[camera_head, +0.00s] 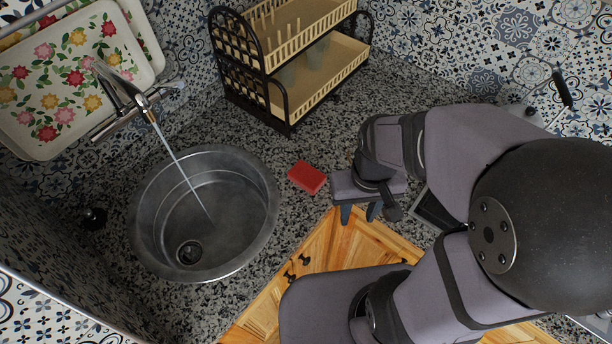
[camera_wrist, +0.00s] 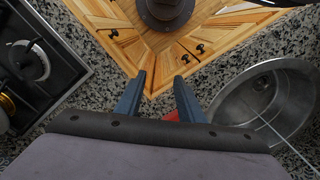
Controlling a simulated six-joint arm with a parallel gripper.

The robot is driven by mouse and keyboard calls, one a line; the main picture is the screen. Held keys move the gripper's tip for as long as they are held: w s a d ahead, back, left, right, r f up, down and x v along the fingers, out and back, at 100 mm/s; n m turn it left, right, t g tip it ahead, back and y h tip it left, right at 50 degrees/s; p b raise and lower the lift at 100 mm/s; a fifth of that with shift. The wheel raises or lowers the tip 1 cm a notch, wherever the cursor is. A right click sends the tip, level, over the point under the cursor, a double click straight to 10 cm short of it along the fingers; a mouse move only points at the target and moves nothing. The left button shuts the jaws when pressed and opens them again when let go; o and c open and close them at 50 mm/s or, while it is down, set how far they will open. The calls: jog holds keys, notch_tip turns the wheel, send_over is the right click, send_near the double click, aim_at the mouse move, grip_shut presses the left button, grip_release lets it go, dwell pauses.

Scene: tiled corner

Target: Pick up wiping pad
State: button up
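The wiping pad (camera_head: 307,177) is a small red block lying flat on the speckled counter, right of the sink, in the head view. In the wrist view only a sliver of the red pad (camera_wrist: 172,116) shows beside the right finger; the gripper hides the rest. My gripper (camera_head: 359,213) is to the right of the pad, near the counter's front edge, and apart from it in the head view. Its two blue-grey fingers (camera_wrist: 159,78) stand apart with nothing held between them.
A round metal sink (camera_head: 259,236) with running water from the tap (camera_head: 135,106) lies left of the pad. A two-tier dish rack (camera_head: 290,113) stands behind it. Floral trays (camera_head: 70,75) lean at the back left. A dark stove (camera_wrist: 38,62) shows in the wrist view.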

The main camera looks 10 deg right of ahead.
jog(key=shift+o, duration=0.4)
jog(key=o, duration=1.5)
jog(key=shift+f, duration=0.1)
